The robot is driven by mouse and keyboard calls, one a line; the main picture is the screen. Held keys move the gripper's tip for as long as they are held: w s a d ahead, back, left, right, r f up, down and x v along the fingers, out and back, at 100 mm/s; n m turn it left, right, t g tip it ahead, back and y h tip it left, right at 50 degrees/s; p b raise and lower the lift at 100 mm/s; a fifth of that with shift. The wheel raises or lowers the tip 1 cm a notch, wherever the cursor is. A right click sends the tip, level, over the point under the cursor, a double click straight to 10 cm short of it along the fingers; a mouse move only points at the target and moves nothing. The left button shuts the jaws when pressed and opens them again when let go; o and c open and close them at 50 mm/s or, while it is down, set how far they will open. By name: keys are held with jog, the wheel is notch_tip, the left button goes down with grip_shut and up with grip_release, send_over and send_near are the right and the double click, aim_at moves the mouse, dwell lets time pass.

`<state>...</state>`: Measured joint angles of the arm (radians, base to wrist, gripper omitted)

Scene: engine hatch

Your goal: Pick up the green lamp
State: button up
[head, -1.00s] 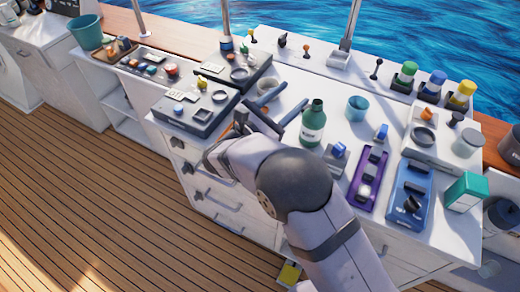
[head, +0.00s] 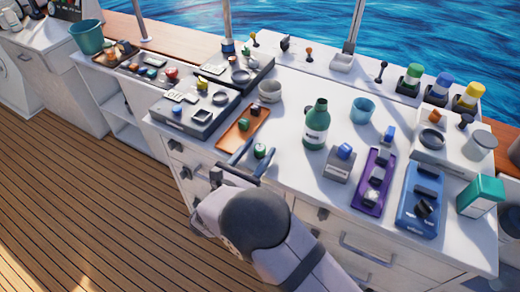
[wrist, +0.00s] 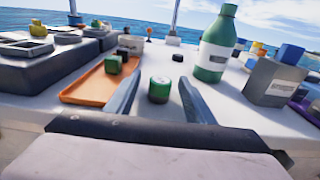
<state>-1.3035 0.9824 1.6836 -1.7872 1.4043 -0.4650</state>
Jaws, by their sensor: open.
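A small green cylinder with a pale top (head: 260,150), which looks like the green lamp, stands upright on the white counter near its front edge. It also shows in the wrist view (wrist: 159,89), between the fingers' tips. My gripper (head: 251,157) is open and low over the counter, its two blue-grey fingers spread on either side of the cylinder. In the wrist view the fingers (wrist: 159,98) look apart from it, with a gap on each side. I cannot tell exactly how far the tips reach past it.
An orange tray (head: 232,137) with a green block (head: 243,125) lies just left of the fingers. A tall green bottle (head: 316,128) stands to the right, beside a grey block with a blue top (head: 341,160). A small dark piece (wrist: 178,57) lies behind the cylinder.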

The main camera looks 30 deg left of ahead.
aim_at(262, 145)
jog(key=shift+w+d+r+p, duration=0.15)
jog(key=shift+w+p, duration=0.9)
jog(key=shift+w, duration=1.6)
jog(key=shift+c, duration=0.7)
jog(key=c, duration=1)
